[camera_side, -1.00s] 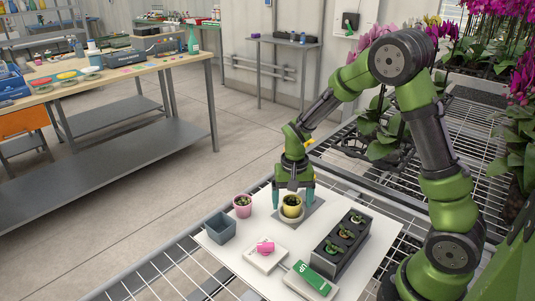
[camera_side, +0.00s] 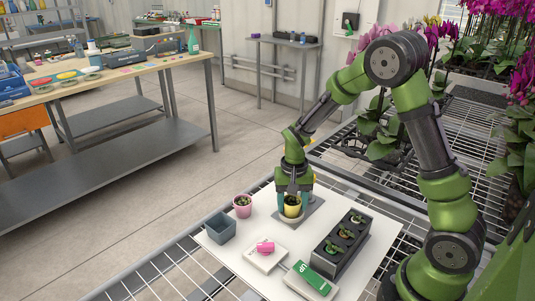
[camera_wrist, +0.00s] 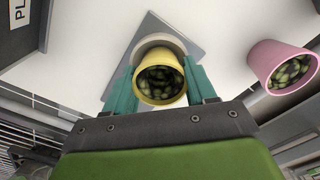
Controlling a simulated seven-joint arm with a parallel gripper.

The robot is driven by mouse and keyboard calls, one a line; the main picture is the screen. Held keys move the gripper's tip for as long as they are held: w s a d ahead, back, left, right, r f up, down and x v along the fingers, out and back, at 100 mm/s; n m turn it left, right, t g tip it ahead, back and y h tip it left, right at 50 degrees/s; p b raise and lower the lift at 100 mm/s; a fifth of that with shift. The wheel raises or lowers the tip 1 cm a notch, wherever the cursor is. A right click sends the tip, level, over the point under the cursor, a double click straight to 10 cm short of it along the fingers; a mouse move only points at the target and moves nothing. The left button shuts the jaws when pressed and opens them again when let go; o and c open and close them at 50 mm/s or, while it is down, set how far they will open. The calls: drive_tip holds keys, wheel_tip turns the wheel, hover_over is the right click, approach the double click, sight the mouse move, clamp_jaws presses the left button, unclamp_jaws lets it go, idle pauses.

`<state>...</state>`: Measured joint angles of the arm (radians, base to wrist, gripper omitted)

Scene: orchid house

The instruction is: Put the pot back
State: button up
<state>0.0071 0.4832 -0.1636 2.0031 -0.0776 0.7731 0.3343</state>
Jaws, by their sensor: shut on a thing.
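A yellow pot (camera_side: 292,211) with a small plant in it stands upright near the back of the white board. My gripper (camera_side: 293,203) points down and is shut on the yellow pot, one teal finger on each side. A pale round saucer (camera_wrist: 151,43) shows beside the pot in the wrist view, over a grey square mat (camera_wrist: 188,40). Whether the pot touches the saucer or is just above it, I cannot tell. A pink pot (camera_side: 242,207) with a plant stands left of the yellow one.
A grey open box (camera_side: 221,228) stands at the board's left. A dark tray (camera_side: 326,256) with several small plants lies to the right. A pink item (camera_side: 265,247) lies on a white block (camera_side: 278,262), and a green-labelled card (camera_side: 316,277) is in front.

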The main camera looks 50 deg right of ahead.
wheel_tip(320, 180, up, 9)
drive_tip(key=shift+w+f, duration=0.1)
drive_tip(key=shift+f, duration=0.1)
drive_tip(key=w+a+r, duration=0.1)
drive_tip(key=w+a, duration=0.1)
drive_tip(key=a, duration=0.5)
drive_tip(key=f, duration=0.2)
drive_tip(key=a+f, duration=0.1)
drive_tip(key=f, duration=0.3)
drive_tip(key=shift+s+a, duration=0.1)
drive_tip(key=shift+a, duration=0.15)
drive_tip(key=shift+f, duration=1.95)
drive_tip(key=o, duration=1.1)
drive_tip(key=shift+f, duration=0.15)
drive_tip(key=shift+o, duration=0.2)
